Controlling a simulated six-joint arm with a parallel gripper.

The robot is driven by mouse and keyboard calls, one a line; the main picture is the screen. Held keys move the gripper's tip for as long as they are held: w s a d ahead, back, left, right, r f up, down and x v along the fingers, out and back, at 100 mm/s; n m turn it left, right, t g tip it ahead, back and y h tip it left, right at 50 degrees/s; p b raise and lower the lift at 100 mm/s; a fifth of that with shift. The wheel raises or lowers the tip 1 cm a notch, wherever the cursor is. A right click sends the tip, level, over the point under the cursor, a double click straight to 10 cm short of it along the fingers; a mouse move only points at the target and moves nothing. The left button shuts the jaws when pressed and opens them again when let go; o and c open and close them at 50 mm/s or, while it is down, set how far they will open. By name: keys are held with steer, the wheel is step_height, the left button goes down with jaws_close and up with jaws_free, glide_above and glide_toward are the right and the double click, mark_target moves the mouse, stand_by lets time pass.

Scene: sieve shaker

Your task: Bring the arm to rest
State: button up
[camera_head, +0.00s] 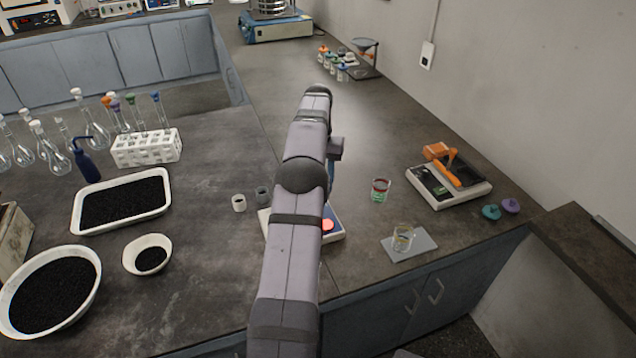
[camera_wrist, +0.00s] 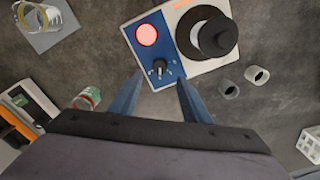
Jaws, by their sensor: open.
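My arm reaches up the middle of the head view, above the bench (camera_head: 220,285). Its gripper is mostly hidden there behind my own arm. In the wrist view my gripper (camera_wrist: 155,92) shows two blue fingers, spread apart with nothing between them. The fingers point toward a blue and white device (camera_wrist: 185,45) with a lit red disc, a dark knob and a black round part on top. The device (camera_head: 334,232) is partly hidden behind my arm in the head view. I cannot tell how far above the bench the fingers are.
Two small cups (camera_head: 239,203) stand left of my arm. A red and green beaker (camera_head: 380,190), a glass beaker on a grey plate (camera_head: 424,244) and an orange-topped instrument (camera_head: 450,190) stand right. Black-filled trays (camera_head: 78,222) and a white rack (camera_head: 147,148) lie left. A sieve shaker (camera_head: 275,27) stands far back.

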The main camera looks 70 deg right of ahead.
steer(key=w+a+f+t+b, duration=0.15)
steer(key=w+a+b, duration=0.35)
steer(key=w, duration=0.7)
steer(key=w+a+r+n+p, duration=0.2)
steer(key=w+a+n, duration=0.15)
steer(key=a, duration=0.85)
steer(key=w+a+r+n+p, duration=0.1)
steer(key=w+a+r+n, duration=0.3)
steer(key=a, duration=0.8)
steer(key=s+a+f+n+g+p, duration=0.1)
steer(key=s+a+n, duration=0.1)
steer(key=a, duration=0.6)
steer(key=s+a+f+n, duration=0.1)
steer(key=s+a, duration=0.1)
steer(key=a, duration=0.6)
steer(key=s+a+f+n+p, duration=0.1)
steer(key=s+a+f+n, duration=0.3)
steer(key=s+a, duration=0.75)
step_height(320, 180, up, 16)
steer(key=s+d+p, duration=0.1)
steer(key=p, duration=1.4)
steer(key=shift+s+d+n+p, duration=0.15)
steer(key=shift+d+n+p, duration=0.2)
steer(key=shift+n, duration=0.1)
steer(key=shift+g, duration=0.25)
